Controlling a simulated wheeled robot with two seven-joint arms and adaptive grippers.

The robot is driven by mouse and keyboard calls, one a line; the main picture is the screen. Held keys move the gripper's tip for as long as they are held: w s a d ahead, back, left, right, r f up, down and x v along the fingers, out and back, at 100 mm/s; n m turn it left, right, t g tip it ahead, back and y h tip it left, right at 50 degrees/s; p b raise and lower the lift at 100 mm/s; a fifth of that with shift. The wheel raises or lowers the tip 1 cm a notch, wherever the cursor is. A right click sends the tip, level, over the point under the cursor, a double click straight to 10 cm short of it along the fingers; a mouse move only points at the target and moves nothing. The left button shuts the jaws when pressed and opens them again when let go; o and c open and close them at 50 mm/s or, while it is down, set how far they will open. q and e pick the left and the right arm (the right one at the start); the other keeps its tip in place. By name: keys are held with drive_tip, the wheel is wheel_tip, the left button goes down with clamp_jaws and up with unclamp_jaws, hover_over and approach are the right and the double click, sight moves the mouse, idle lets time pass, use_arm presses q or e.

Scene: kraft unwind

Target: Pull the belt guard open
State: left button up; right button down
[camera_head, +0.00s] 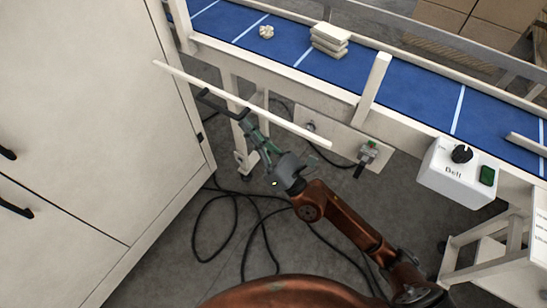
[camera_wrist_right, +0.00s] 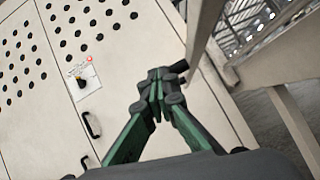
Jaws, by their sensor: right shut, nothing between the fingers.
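The belt guard (camera_head: 285,123) shows in the head view as a long, thin pale panel seen nearly edge-on, in front of the conveyor's side. A dark bar handle (camera_head: 208,98) sticks out from its near face. My right gripper (camera_head: 246,124) is shut and empty, with its fingertips close to the right end of the handle. In the right wrist view its closed green and grey fingers (camera_wrist_right: 158,84) are near a dark piece beside a pale edge; I cannot tell whether they touch. How far the guard stands open is unclear. My left gripper is out of view.
The blue conveyor (camera_head: 405,92) carries a stack of pale pieces (camera_head: 329,39). A white control box (camera_head: 458,173) is at the right. A pale cabinet (camera_head: 95,110) fills the left, with handles and a small knob plate (camera_wrist_right: 84,83). Black cables (camera_head: 235,195) lie on the floor.

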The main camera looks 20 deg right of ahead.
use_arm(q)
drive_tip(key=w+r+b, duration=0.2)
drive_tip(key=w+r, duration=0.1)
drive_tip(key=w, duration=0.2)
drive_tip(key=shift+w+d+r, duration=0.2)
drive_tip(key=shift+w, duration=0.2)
use_arm(e)
drive_tip(key=v, duration=1)
drive_tip(key=shift+f, duration=0.3)
drive_tip(key=shift+d, duration=0.1)
